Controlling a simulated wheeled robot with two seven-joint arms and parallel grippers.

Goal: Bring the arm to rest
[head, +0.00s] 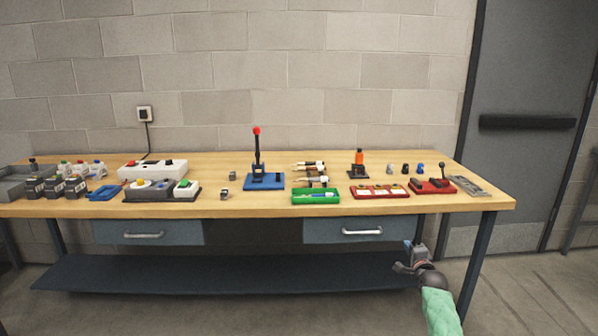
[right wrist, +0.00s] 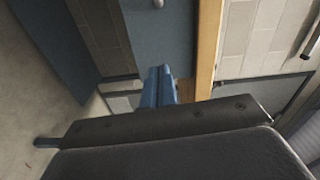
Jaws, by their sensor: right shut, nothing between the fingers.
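My right gripper (head: 412,258) is at the lower right of the head view, in front of the bench and below its top, near the right drawer and the right bench leg. It is shut and empty. In the right wrist view its blue fingers (right wrist: 158,86) lie together with nothing between them. The wooden edge of the bench (right wrist: 208,55) and a blue-grey drawer front (right wrist: 165,35) show beyond the fingers. My left gripper is in neither view.
The wooden bench (head: 260,207) holds a blue base with a red-topped lever (head: 264,181), a green tray (head: 316,197), red fixtures (head: 380,192) and white switch boxes (head: 153,170). A lower shelf (head: 220,274) runs beneath. A grey door (head: 530,70) stands at right. Bare floor (head: 540,295) lies right of the bench.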

